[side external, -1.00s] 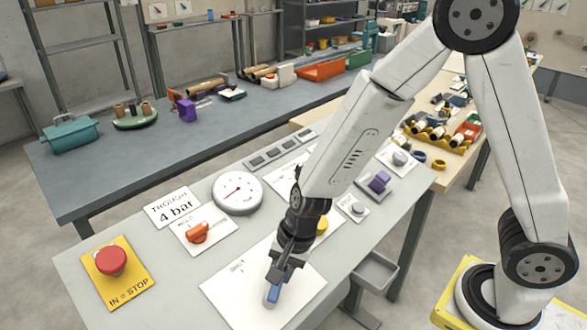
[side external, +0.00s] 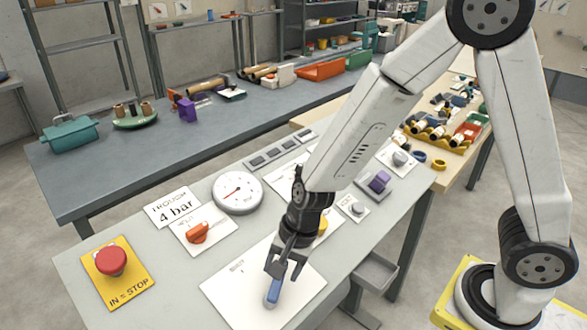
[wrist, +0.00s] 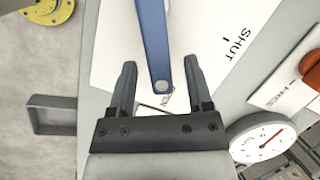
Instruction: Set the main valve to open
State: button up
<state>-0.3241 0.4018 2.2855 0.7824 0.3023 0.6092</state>
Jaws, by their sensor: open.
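The main valve's blue lever (side external: 273,291) lies over a white plate (side external: 225,292) at the front of the grey panel. In the wrist view the lever (wrist: 154,40) runs between my fingers, its rounded end partly over a printed word that seems to end in "EN". The word "SHUT" (wrist: 235,45) stands off to the right, away from the lever. My gripper (side external: 284,266) is open at the lever's end; in the wrist view my gripper (wrist: 160,68) shows a gap on both sides of the lever.
A red stop button (side external: 112,262), an orange knob (side external: 198,232) and a round gauge (side external: 237,193) lie left of and behind the plate. A yellow part (side external: 322,226) sits close beside my wrist. A grey tray (side external: 373,272) hangs off the panel's front edge.

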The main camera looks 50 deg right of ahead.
jog(key=v, duration=0.6)
jog(key=shift+r, duration=0.3)
jog(key=shift+d, duration=0.2)
jog(key=s+d+n+h, duration=0.1)
jog(key=s+d+n, duration=0.1)
jog(key=d+n, duration=0.3)
jog(key=s+d+n+h, duration=0.2)
jog(key=d+n, duration=0.4)
jog(key=d, duration=0.2)
jog(key=shift+s+f+n+t, duration=0.3)
jog(key=shift+t, duration=0.1)
